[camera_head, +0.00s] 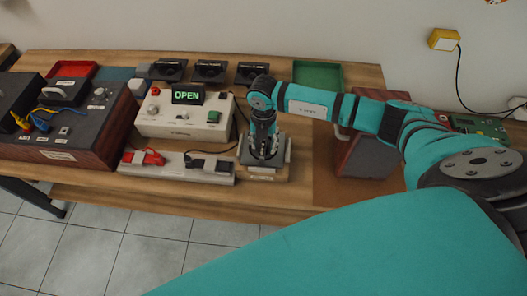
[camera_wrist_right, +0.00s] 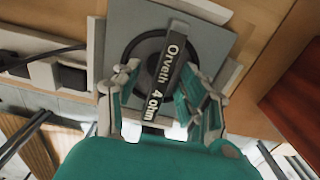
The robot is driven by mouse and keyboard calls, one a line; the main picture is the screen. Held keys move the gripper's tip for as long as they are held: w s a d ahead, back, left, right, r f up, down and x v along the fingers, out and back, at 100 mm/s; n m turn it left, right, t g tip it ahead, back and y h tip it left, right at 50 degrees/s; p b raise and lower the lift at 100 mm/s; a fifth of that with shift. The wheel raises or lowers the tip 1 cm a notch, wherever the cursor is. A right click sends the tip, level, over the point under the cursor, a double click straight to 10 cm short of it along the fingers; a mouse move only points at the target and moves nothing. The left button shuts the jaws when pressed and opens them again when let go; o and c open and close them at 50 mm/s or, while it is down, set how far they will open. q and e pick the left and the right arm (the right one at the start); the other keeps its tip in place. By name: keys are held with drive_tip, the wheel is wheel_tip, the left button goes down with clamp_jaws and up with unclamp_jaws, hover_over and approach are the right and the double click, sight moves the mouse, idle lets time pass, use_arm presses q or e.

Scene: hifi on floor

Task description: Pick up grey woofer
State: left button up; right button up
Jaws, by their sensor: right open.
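The grey woofer (camera_wrist_right: 212,45) has a square grey plate, a black round cone and a raised dark bar (camera_wrist_right: 166,72) reading "Orveth 4 ohm". In the head view the woofer (camera_head: 284,158) sits on a small stand near the table's front edge, partly hidden under my right gripper (camera_head: 264,150). In the right wrist view my right gripper (camera_wrist_right: 160,88) is open, with its fingers on either side of the bar. Whether a finger touches it I cannot tell. My left gripper is not in view.
A white power strip (camera_head: 178,168) and a white box with an "OPEN" display (camera_head: 187,97) stand left of the woofer. A dark reddish box (camera_head: 365,155) stands to its right, partly behind my arm. Black units (camera_head: 210,71) and a green tray (camera_head: 318,73) are behind.

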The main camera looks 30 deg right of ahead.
drive_tip(key=shift+f, duration=0.15)
clamp_jaws()
idle(0.4)
drive_tip(key=shift+w, duration=0.1)
drive_tip(key=shift+r, duration=0.25)
